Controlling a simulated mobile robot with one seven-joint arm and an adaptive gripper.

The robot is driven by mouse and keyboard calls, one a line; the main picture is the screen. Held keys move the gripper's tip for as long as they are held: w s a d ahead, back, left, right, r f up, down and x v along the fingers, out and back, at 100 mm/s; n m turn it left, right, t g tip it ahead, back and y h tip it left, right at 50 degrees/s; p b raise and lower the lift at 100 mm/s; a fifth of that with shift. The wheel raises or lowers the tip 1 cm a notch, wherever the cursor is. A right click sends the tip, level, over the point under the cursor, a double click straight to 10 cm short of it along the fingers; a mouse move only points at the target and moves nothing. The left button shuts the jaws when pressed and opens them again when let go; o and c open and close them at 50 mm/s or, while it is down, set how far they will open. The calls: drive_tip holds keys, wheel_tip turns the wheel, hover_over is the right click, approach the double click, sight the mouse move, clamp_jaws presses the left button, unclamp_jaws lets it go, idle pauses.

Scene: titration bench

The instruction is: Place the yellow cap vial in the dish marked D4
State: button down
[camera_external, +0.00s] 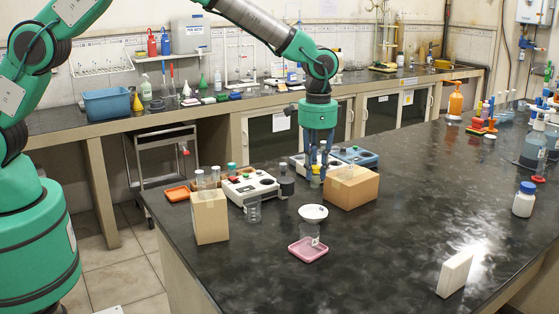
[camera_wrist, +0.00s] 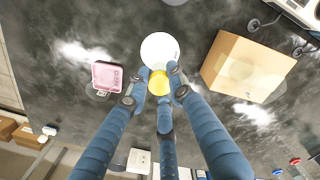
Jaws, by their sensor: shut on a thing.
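My gripper (camera_external: 318,172) points straight down above the dark bench, its blue fingers closed around the yellow cap (camera_wrist: 159,83) of the vial. The vial's body is hidden below the cap in the wrist view and hard to make out in the external view. A round white dish (camera_external: 313,214) lies on the bench in front of the gripper; it shows just beyond the fingertips in the wrist view (camera_wrist: 160,48). A square pink dish (camera_external: 302,253) with a clear glass vessel is nearer the camera. I cannot read a D4 mark on any dish.
A cardboard box (camera_external: 352,190) stands close to the right of my gripper, and another box (camera_external: 210,219) holds tubes at the left. A white instrument (camera_external: 248,185) and a small orange tray (camera_external: 177,194) are also left. The bench's right-front area is mostly clear.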

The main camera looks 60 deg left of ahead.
sight(315, 188)
idle(0.3)
drive_tip(key=shift+f+b, duration=0.5)
drive_tip(key=shift+f, duration=2.6)
drive_tip(key=shift+f+b, duration=0.3)
drive_tip(key=shift+f, duration=1.65)
drive_tip(key=c, duration=1.5)
unclamp_jaws()
drive_tip(key=shift+f, duration=0.1)
drive_tip(key=shift+c, duration=0.2)
drive_tip(key=shift+r, duration=0.2)
